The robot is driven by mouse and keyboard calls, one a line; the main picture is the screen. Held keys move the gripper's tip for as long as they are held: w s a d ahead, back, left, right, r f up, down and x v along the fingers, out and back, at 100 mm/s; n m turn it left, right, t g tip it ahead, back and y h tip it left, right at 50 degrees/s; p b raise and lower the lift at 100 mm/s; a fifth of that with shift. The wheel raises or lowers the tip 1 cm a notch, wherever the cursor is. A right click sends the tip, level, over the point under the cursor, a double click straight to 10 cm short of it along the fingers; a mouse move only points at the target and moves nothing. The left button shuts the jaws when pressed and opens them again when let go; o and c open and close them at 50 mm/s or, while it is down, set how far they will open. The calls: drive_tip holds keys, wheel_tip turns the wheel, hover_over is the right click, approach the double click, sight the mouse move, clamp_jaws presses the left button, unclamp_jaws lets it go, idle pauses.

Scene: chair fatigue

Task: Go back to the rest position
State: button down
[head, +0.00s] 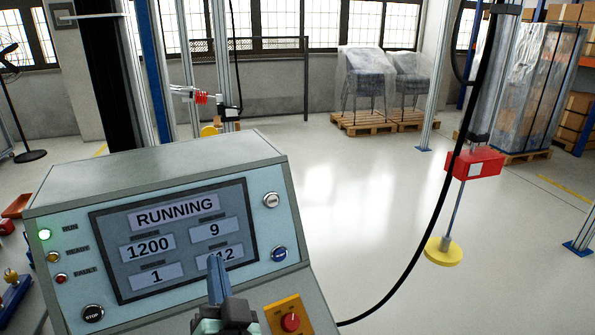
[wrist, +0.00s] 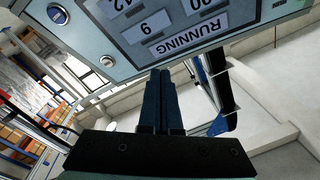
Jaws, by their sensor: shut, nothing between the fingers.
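My gripper (head: 217,280) is in front of the lower right part of a grey control console (head: 160,158). Its fingers are together and hold nothing; they hide part of one number on the screen. The console's screen (head: 175,240) reads RUNNING, with 1200, 9, 1 and a partly covered number. The green RUN lamp (head: 44,235) is lit. In the wrist view the closed fingers (wrist: 160,85) point up at the screen, which shows upside down.
A yellow panel with a red button (head: 290,322) sits just right of my gripper. A black cable (head: 425,225) hangs at the right, beside a rod with a yellow disc (head: 443,251). Wrapped chairs (head: 368,78) stand on pallets behind. The floor between is clear.

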drive_tip(key=s+d+r+n+t+h+p, duration=0.1)
drive_tip(key=s+d+r+t, duration=0.2)
drive_tip(key=r, duration=1)
drive_tip(key=s+d+r+n+t+h, duration=0.1)
drive_tip(key=d+r+t, duration=0.3)
drive_tip(key=r, duration=0.9)
drive_tip(key=s+d+r+t+h, duration=0.1)
drive_tip(key=s+d+r+h, duration=0.1)
drive_tip(key=s+r, duration=0.3)
drive_tip(key=s+d+r+t+h+p, duration=0.1)
drive_tip(key=s+d+r, duration=0.3)
drive_tip(key=r, duration=0.6)
drive_tip(key=shift+s+t+h, duration=0.4)
drive_tip(key=shift+s+h, duration=0.3)
drive_tip(key=shift+s, duration=0.15)
drive_tip(key=shift+f, duration=0.1)
idle(3.0)
